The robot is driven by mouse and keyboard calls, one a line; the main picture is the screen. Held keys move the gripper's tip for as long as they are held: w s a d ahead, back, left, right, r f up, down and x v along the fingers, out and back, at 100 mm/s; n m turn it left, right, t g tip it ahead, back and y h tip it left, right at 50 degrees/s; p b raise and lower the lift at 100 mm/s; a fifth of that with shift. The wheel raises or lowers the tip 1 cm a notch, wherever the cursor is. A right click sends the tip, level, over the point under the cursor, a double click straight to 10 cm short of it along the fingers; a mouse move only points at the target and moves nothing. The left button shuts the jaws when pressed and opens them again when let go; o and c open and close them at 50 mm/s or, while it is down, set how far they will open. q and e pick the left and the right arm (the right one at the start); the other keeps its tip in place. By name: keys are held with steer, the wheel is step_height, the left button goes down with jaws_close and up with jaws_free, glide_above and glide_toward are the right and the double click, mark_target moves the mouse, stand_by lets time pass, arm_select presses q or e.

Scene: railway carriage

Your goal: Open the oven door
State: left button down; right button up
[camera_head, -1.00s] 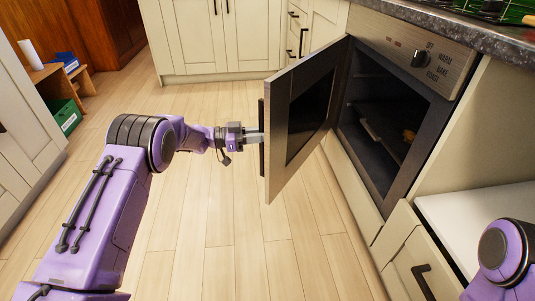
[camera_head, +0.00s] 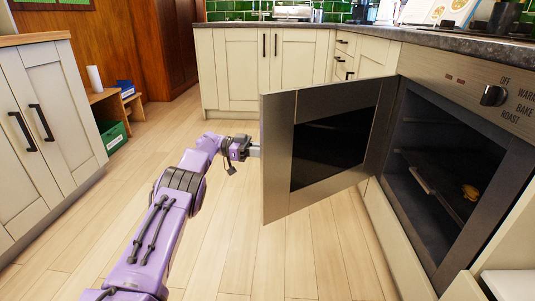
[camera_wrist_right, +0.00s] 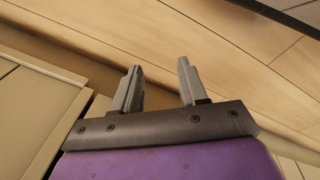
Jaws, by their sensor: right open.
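The oven (camera_head: 463,85) is on the right with its steel, dark-windowed door (camera_head: 277,160) standing wide open. The door extends left from the oven front, its inner face toward me. My left gripper (camera_head: 254,150) is at the door's free edge, on the outer side. The door hides its fingertips and the handle, so its grip cannot be made out. Inside the oven are a rack (camera_head: 424,181) and a small orange-brown item (camera_head: 470,192). My right gripper (camera_wrist_right: 160,82) shows in the right wrist view, open and empty, above the wood floor.
Cream cabinets stand at the left (camera_head: 50,125) and at the back (camera_head: 255,65). A dark countertop (camera_head: 440,40) runs above the oven. A wooden bench (camera_head: 115,108) with a green box (camera_head: 112,136) is at the back left. The wood floor (camera_head: 240,240) around the door is clear.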

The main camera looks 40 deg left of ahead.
arm_select(q)
steer(key=shift+w+d+r, duration=0.15)
steer(key=shift+d+r, duration=0.15)
steer(key=shift+d, duration=0.05)
steer(key=c, duration=1.1)
jaws_free()
steer(key=shift+w, duration=0.1)
steer(key=shift+f, duration=0.15)
steer(key=shift+a, duration=0.1)
